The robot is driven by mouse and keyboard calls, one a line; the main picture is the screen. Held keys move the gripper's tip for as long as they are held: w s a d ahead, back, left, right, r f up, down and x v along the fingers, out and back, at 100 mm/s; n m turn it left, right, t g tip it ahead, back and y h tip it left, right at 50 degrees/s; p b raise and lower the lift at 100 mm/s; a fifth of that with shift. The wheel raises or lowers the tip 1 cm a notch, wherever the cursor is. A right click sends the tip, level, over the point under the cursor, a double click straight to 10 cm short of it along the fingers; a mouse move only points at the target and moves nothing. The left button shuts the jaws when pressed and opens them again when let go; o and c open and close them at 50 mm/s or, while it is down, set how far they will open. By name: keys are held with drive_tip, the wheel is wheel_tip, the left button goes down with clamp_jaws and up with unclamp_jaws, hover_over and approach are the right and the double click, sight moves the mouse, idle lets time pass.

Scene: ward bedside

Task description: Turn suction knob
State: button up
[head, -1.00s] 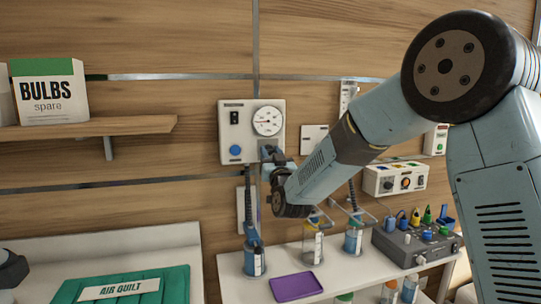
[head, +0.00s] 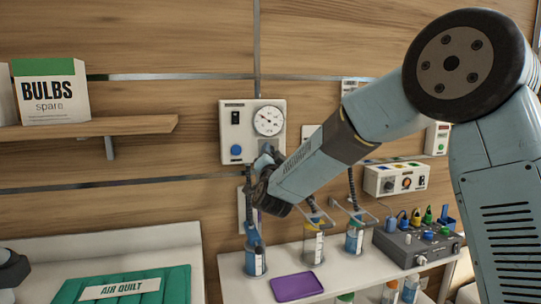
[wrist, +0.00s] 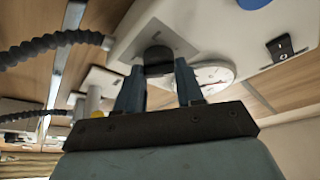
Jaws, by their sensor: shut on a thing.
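The suction unit (head: 235,125) is a pale box on the wooden wall, with a round gauge (head: 268,120), a dark switch and a blue button (head: 236,150). The suction knob (wrist: 158,57) shows in the wrist view as a short dark cylinder on a grey plate on the unit's face. My gripper (wrist: 158,75) is shut on this knob, one blue-grey finger on each side. In the head view my gripper (head: 267,158) is at the unit's lower right corner, and my wrist hides the knob there. The gauge's needle points to the upper left.
Jars with dark hoses (head: 254,262) stand below on a white shelf beside a purple tray (head: 298,286). A control box (head: 396,180) is on the wall to the right. A wooden shelf (head: 130,125) with a bulbs box is at left. A corrugated hose (wrist: 40,46) passes left of my gripper.

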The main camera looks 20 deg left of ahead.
drive_tip(key=shift+f, duration=0.2)
drive_tip(key=o, duration=1)
drive_tip(key=shift+r, duration=0.15)
drive_tip(key=v, duration=1.3)
drive_tip(key=shift+s+d+f, duration=0.1)
drive_tip(key=shift+s+f, duration=0.15)
drive_tip(key=shift+s, duration=0.1)
